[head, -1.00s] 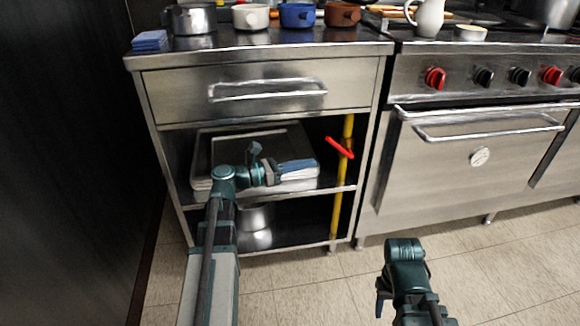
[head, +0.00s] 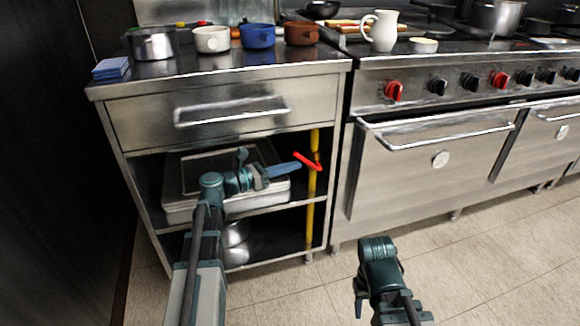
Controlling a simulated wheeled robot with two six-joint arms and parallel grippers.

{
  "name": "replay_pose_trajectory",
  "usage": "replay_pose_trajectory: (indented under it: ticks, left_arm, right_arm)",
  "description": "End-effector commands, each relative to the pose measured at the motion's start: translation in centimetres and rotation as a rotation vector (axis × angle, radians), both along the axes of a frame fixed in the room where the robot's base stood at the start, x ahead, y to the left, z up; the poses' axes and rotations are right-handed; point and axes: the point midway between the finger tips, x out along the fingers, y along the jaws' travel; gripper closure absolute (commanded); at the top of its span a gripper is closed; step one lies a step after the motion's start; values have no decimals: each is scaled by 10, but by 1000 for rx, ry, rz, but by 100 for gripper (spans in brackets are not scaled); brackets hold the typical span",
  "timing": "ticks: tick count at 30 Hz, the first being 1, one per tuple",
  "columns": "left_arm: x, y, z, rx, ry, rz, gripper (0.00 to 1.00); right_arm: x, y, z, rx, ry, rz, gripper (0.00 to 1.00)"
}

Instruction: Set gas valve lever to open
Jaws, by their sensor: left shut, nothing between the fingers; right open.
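The gas valve lever (head: 308,161) is a short red bar on a vertical yellow pipe (head: 310,208) inside the open cabinet, at its right side. The lever lies slanted across the pipe, its left end higher than its right. My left gripper (head: 296,164) is shut and empty, with its fingertips at the left end of the lever. I cannot tell whether they touch it. My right gripper (head: 359,300) is low at the front, over the floor, away from the lever; its fingers are small in view and open.
The cabinet shelf holds metal trays (head: 180,208) left of the pipe, under my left arm. Metal pots (head: 236,243) stand on the lower shelf. A drawer with a bar handle (head: 232,112) is above. The oven (head: 430,160) stands to the right. Floor in front is clear.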

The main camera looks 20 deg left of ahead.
Motion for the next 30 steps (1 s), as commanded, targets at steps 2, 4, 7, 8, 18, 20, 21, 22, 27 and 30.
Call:
replay_pose_trajectory:
  ticks: [2, 4, 7, 8, 18, 20, 21, 22, 27, 30]
  left_arm:
    - [1, -1, 7, 13, 9, 0, 100]
    - [2, -2, 9, 30, 20, -1, 100]
    - [2, -3, 11, 47, 32, -1, 100]
    - [3, -4, 12, 54, 36, -1, 100]
    - [9, -13, 28, 109, 74, -1, 100]
    - [11, -16, 32, 109, 74, -1, 100]
    - [12, -18, 34, 109, 74, -1, 100]
    - [13, -19, 35, 109, 74, -1, 100]
    - [18, -26, 42, 108, 73, -1, 100]
    - [20, -29, 45, 108, 73, -1, 100]
  right_arm:
    - [0, 0, 10, 0, 0, 2, 50]
    - [0, 0, 17, 0, 0, 3, 50]
    - [0, 0, 23, 0, 1, 5, 50]
    - [0, 0, 26, 0, 1, 6, 50]
    - [0, 0, 57, 0, 2, 14, 50]
    - [0, 0, 60, 0, 2, 14, 50]
    - [0, 0, 62, 0, 2, 15, 50]
    - [0, 0, 64, 0, 2, 15, 50]
    - [0, 0, 71, 0, 2, 16, 50]
    - [0, 0, 73, -1, 1, 16, 50]
